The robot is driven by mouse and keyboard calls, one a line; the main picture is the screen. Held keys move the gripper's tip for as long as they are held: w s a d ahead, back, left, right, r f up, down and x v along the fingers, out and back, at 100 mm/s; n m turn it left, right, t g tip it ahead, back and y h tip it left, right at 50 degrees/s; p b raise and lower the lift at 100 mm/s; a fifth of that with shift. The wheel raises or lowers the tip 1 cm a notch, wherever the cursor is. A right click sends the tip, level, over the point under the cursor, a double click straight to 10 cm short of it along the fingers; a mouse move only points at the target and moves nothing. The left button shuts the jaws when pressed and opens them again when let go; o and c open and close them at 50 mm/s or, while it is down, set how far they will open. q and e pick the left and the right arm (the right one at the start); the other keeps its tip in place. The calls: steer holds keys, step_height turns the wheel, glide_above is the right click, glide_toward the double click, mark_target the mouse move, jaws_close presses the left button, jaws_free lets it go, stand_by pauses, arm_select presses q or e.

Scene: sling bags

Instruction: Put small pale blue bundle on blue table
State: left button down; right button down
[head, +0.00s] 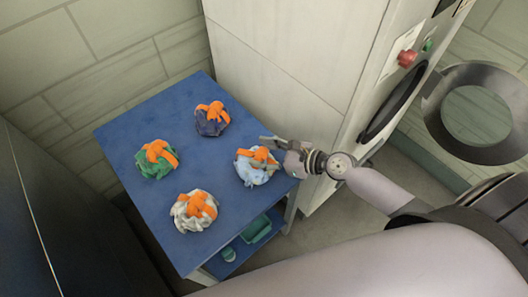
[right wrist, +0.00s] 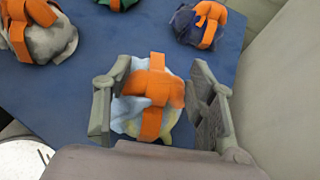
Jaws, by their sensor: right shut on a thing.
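The small pale blue bundle (head: 250,174), tied with orange straps, is at the right side of the blue table (head: 165,232). My right gripper (head: 268,150) reaches in from the right and is shut on this bundle. In the right wrist view the pale blue bundle (right wrist: 130,112) sits between the two fingers of the right gripper (right wrist: 157,108). I cannot tell whether its underside touches the tabletop or is slightly above it. My left gripper is not in view.
A dark blue bundle (head: 207,126), a green bundle (head: 150,168) and a grey-white bundle (head: 183,219), all orange-strapped, stand on the table. A white machine (head: 290,50) with an open round door (head: 436,112) is behind and right. Teal items (head: 256,230) lie on the lower shelf.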

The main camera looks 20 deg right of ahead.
steer(key=c, duration=0.7)
jaws_free()
steer(key=shift+f, duration=0.1)
steer(key=shift+r, duration=0.2)
steer(key=b+v, duration=0.2)
steer(key=v, duration=1)
steer(key=shift+a, duration=0.1)
